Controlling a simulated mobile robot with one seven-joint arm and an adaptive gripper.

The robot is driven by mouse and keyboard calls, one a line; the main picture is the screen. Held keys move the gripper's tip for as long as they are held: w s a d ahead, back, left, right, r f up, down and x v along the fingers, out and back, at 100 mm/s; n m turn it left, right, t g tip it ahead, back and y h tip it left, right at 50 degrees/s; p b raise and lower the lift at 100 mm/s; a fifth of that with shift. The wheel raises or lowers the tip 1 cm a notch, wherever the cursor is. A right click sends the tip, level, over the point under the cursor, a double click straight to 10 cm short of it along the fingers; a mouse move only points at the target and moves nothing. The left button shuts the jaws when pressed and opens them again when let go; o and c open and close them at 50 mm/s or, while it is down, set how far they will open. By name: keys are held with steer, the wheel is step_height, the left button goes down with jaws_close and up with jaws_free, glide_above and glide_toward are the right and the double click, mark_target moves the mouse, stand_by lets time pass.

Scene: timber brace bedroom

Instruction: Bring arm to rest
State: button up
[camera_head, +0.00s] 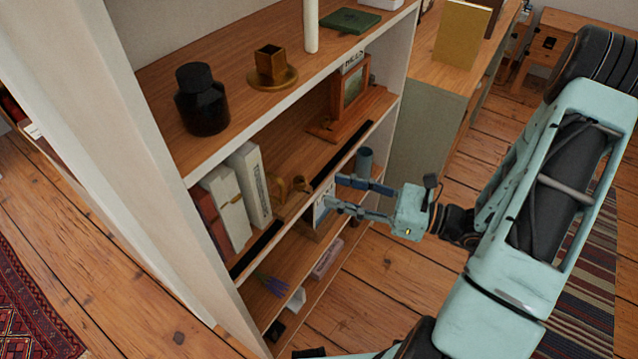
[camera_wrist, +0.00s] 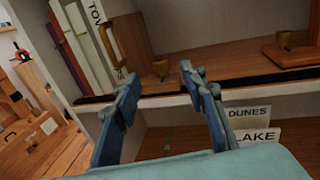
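My gripper (camera_head: 335,192) is pale green with blue-grey fingers, and it points left at the front of the bookshelf (camera_head: 238,143). In the wrist view its fingers (camera_wrist: 160,76) stand apart with nothing between them, so it is open and empty. The fingertips are close to the front edge of a middle shelf; I cannot tell whether they touch it. My arm reaches in from the right of the head view.
The middle shelf holds upright books (camera_head: 249,186), small brown cups (camera_head: 297,185) and a wooden picture frame (camera_head: 351,90). A black jar (camera_head: 202,100) stands above. Signs (camera_wrist: 254,138) show below the shelf edge. Wooden floor (camera_head: 375,290) lies open below my arm.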

steer(key=shift+v, duration=1.15)
